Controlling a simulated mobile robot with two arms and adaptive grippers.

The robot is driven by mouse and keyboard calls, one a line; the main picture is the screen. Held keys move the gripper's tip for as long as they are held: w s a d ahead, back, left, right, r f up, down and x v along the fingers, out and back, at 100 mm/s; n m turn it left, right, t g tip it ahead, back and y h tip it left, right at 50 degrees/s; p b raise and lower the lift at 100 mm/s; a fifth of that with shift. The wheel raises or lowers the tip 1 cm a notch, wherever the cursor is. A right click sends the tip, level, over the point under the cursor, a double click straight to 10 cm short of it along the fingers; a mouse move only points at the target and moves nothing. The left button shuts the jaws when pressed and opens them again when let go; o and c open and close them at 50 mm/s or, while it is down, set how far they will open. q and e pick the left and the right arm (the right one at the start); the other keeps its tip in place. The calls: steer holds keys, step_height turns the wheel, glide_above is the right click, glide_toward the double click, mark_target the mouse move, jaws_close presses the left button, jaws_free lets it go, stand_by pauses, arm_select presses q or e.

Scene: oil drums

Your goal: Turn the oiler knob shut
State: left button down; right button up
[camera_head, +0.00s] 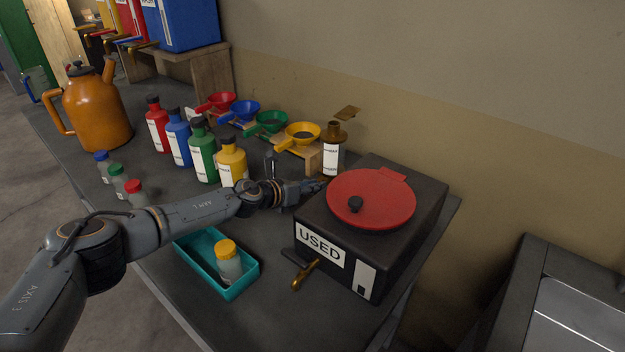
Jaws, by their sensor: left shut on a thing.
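The oiler (333,158) stands upright at the back of the bench, behind the black USED box. It has a brass top and a pale label, and a brass flap (347,112) shows above it. My left gripper (316,186) reaches in from the left to the foot of the oiler. Its fingers are small in the picture and shut, low at the oiler's near side, where they seem to hold the knob. The knob itself is hidden by the fingers. My right gripper is out of view.
The USED box (325,245) with a red lid (371,198) and brass tap stands close right of my gripper. Colored funnels (303,132) on a wooden rack and several bottles (232,158) stand behind my arm. A teal tray (213,270) with a yellow-capped jar lies in front.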

arm_select(q)
steer(key=m+p, duration=0.1)
steer(key=p, duration=0.1)
steer(key=m+y+p, duration=0.1)
steer(key=p, duration=0.2)
steer(key=shift+s+d+r+t+y, duration=0.2)
steer(key=shift+r+t+y, duration=0.1)
steer(key=shift+t, duration=0.1)
steer(key=shift+f+m+t+p, duration=0.25)
steer(key=shift+m+p, duration=0.45)
steer(key=shift+p, duration=0.35)
steer(key=shift+y, duration=0.3)
steer(key=c, duration=1.2)
jaws_free()
steer(key=shift+r, duration=0.1)
steer(key=shift+s+a+r, duration=0.25)
steer(key=shift+s+r, duration=0.1)
steer(key=shift+s, duration=0.05)
steer(key=v, duration=1)
steer(key=shift+s+a+f, duration=0.15)
steer(key=shift+s+a, duration=0.1)
steer(key=shift+s, duration=0.1)
steer(key=shift+c, duration=0.3)
